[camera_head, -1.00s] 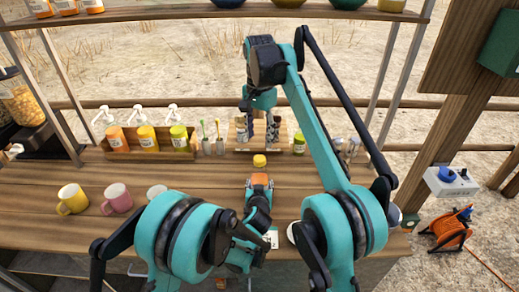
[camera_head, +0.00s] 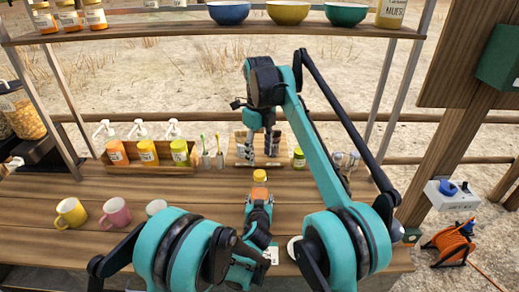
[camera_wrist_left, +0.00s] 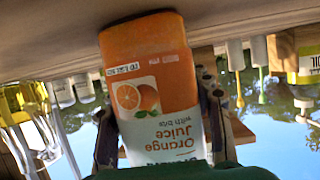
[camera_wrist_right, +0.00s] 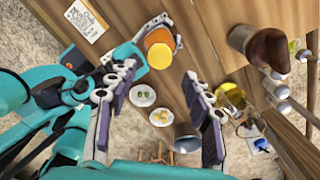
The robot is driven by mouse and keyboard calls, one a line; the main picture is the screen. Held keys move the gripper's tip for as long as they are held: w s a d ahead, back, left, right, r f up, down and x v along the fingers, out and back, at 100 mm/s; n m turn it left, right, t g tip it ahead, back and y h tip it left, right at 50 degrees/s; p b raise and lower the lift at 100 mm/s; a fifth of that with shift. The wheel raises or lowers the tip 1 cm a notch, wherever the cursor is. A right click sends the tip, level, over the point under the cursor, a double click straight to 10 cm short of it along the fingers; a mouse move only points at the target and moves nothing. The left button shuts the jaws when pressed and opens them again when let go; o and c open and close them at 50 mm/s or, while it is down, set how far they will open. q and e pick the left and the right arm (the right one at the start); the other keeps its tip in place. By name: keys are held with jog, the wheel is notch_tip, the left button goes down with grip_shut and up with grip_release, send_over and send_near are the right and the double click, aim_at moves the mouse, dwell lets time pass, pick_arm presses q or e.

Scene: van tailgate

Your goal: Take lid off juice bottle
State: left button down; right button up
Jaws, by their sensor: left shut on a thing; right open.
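The orange juice bottle stands on the wooden counter; its yellow lid (camera_head: 259,175) shows in the head view. In the left wrist view the bottle (camera_wrist_left: 150,75) has an orange label, with its lid out of the picture. My left gripper (camera_head: 258,198) is shut around the bottle's body from the near side, a finger on each side. My right gripper (camera_head: 262,152) is open, pointing down, and appears beyond and above the bottle in the head view. In the right wrist view, the yellow lid (camera_wrist_right: 159,56) is on the bottle, apart from the open fingers.
A wooden rack (camera_head: 150,164) of pump bottles stands at the back left. A yellow mug (camera_head: 70,212) and a pink mug (camera_head: 116,212) stand at the left. A green-capped jar (camera_head: 298,157) stands behind the bottle. A shelf with bowls (camera_head: 288,12) spans above.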

aim_at(260, 173)
notch_tip(260, 173, down, 7)
jog(key=shift+r, duration=0.1)
dwell(0.3)
grip_shut()
